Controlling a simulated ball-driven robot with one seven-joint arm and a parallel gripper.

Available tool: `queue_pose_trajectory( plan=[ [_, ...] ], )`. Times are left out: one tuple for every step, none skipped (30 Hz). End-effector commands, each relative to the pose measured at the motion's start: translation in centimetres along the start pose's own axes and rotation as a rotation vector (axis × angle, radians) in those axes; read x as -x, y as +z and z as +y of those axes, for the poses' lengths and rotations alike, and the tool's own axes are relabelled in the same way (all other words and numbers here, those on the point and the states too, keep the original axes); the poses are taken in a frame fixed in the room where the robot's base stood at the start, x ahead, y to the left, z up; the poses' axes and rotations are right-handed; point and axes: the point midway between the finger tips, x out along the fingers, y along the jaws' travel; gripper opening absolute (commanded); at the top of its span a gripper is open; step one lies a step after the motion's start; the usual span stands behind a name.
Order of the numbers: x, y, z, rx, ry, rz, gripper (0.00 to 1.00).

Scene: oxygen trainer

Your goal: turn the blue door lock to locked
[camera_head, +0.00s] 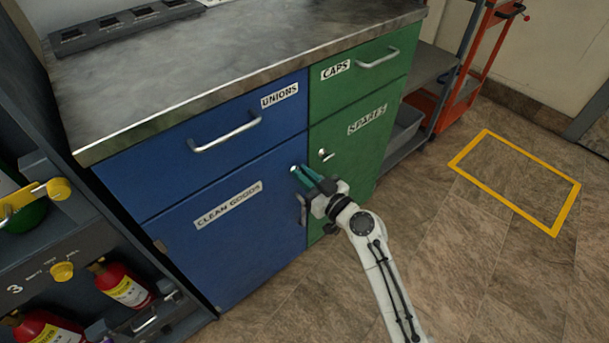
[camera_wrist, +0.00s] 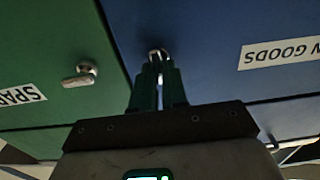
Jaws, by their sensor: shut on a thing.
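The blue door (camera_head: 230,225), labelled "CLEAN GOODS", is shut in the head view; it also fills the upper right of the wrist view (camera_wrist: 210,40). Its small metal lock (camera_head: 294,168) sits near the door's upper right corner. In the wrist view the lock (camera_wrist: 158,53) shows between the tips of my gripper (camera_wrist: 158,68). My gripper (camera_head: 303,172) has green fingers and is shut on the lock. The fingers hide most of the lock, so I cannot tell which way it is turned.
The green door (camera_head: 345,150), labelled "SPARES", has its own metal lock (camera_head: 325,154) close to the right of my gripper. A handle (camera_head: 302,210) is on the blue door below my gripper. A blue drawer (camera_head: 240,130) is above. Open floor lies to the right.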

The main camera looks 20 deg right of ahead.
Motion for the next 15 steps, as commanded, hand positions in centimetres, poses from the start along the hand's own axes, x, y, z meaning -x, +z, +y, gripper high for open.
queue_pose_trajectory(
  plan=[
    [0.01, 0.0, -0.01, 0.0, 0.0, 0.0, 0.0],
    [0.01, 0.0, -0.01, 0.0, 0.0, 0.0, 0.0],
    [0.01, 0.01, -0.01, 0.0, 0.0, 0.0, 0.0],
    [0.01, 0.01, -0.01, -0.001, 0.0, 0.0, 0.0],
    [0.01, 0.01, 0.0, -0.003, 0.0, 0.0, 0.0],
    [0.01, 0.02, 0.0, -0.006, 0.0, 0.0, 0.0],
    [0.01, 0.02, 0.0, -0.01, 0.0, 0.0, 0.0],
    [0.01, 0.03, 0.01, -0.015, 0.0, 0.0, 0.0],
    [0.01, 0.04, 0.02, -0.023, 0.0, 0.0, 0.0],
    [0.01, 0.05, 0.03, -0.032, 0.0, 0.0, 0.0],
    [0.01, 0.06, 0.04, -0.042, 0.0, 0.0, 0.0],
    [0.01, 0.07, 0.07, -0.057, 0.0, 0.0, 0.0],
    [0.01, 0.08, 0.08, -0.072, 0.0, 0.0, 0.0],
    [0.01, 0.09, 0.11, -0.087, 0.0, 0.0, 0.0],
    [0.01, 0.1, 0.14, -0.111, 0.0, 0.0, 0.0]
  ],
)
